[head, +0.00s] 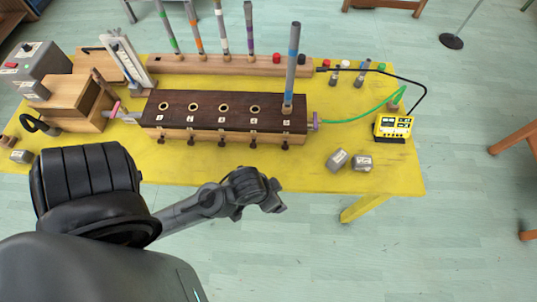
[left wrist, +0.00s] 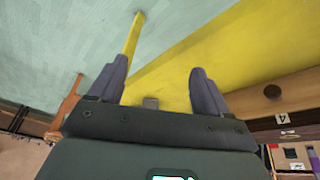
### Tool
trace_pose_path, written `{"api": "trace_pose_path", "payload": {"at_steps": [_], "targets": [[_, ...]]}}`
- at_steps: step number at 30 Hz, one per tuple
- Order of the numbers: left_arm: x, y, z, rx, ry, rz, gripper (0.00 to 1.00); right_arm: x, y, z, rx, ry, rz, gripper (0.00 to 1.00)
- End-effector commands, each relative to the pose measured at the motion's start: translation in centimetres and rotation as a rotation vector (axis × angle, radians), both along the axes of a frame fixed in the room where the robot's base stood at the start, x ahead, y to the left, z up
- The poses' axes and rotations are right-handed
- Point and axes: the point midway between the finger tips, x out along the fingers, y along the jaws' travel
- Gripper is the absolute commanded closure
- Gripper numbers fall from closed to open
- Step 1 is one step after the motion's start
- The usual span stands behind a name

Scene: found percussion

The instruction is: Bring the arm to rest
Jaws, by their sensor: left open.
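My left arm comes in from the lower left of the head view. Its gripper (head: 274,200) hangs in front of the yellow table's (head: 390,180) front edge, apart from the things on the table. In the left wrist view the two dark fingers of the gripper (left wrist: 157,80) are spread wide with nothing held between them. The table's yellow top (left wrist: 220,60) and a small grey block (left wrist: 151,103) show beyond the fingers. My right gripper is not in view.
A dark-topped wooden box (head: 215,110) with numbered holes stands mid-table, a striped tube (head: 292,60) upright at its right end. A yellow meter (head: 393,126) stands right. Floor in front is clear.

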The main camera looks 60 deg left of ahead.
Motion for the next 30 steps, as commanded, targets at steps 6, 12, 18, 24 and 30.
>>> {"api": "trace_pose_path", "payload": {"at_steps": [6, 12, 18, 24, 30], "targets": [[-1.4, 0.2, 0.4, 0.071, 0.041, -0.164, 0.22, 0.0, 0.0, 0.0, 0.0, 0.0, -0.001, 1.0], [-1.5, 0.2, 0.4, 0.076, 0.043, -0.176, 0.22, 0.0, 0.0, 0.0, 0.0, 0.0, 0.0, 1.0], [-1.5, 0.2, 0.7, 0.075, 0.042, -0.173, 0.22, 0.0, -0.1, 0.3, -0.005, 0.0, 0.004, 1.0], [-1.5, 0.2, 2.9, 0.074, 0.042, -0.172, 0.22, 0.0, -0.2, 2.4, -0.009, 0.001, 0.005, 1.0], [-1.5, 0.2, 7.8, 0.074, 0.042, -0.172, 0.22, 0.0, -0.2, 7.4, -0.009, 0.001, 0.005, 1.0]]}}
